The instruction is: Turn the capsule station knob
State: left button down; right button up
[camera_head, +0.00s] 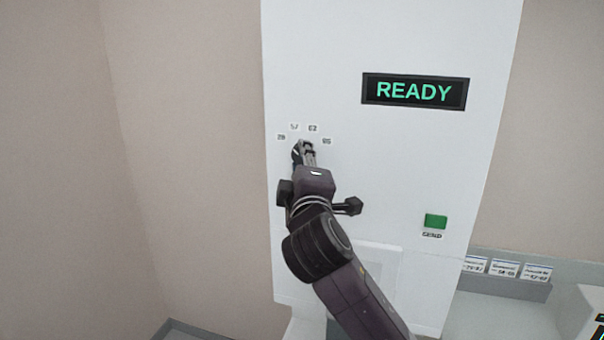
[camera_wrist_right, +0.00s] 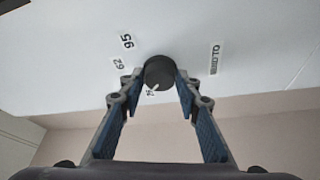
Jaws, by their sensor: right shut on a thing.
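The capsule station (camera_head: 385,150) is a tall white panel in the head view. Its dark round knob (camera_wrist_right: 159,71) sits between the fingertips of my right gripper (camera_wrist_right: 160,85) in the right wrist view. The fingers are closed on the knob's sides. In the head view my right gripper (camera_head: 304,152) reaches the panel's left part and mostly hides the knob. Small number labels (camera_head: 312,128) arc above the knob. A white pointer mark shows by the knob's lower edge in the wrist view. My left gripper is not in view.
A display (camera_head: 415,91) reading READY is at the panel's upper right. A green button (camera_head: 436,221) with a label under it is at the lower right. A grey rack (camera_head: 505,284) with labelled cards stands right of the panel. Bare wall lies to the left.

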jog(key=m+b, duration=0.2)
jog(key=f+m+t+h+b, duration=0.1)
jog(key=b, duration=0.2)
jog(key=shift+a+m, duration=0.15)
jog(key=shift+m, duration=0.25)
jog(key=shift+r+m+t+b, duration=0.2)
jog(key=shift+m+t+b, duration=0.1)
jog(key=shift+m+b, duration=0.7)
jog(key=o, duration=1.1)
jog(key=v, duration=0.7)
jog(key=shift+s, duration=0.25)
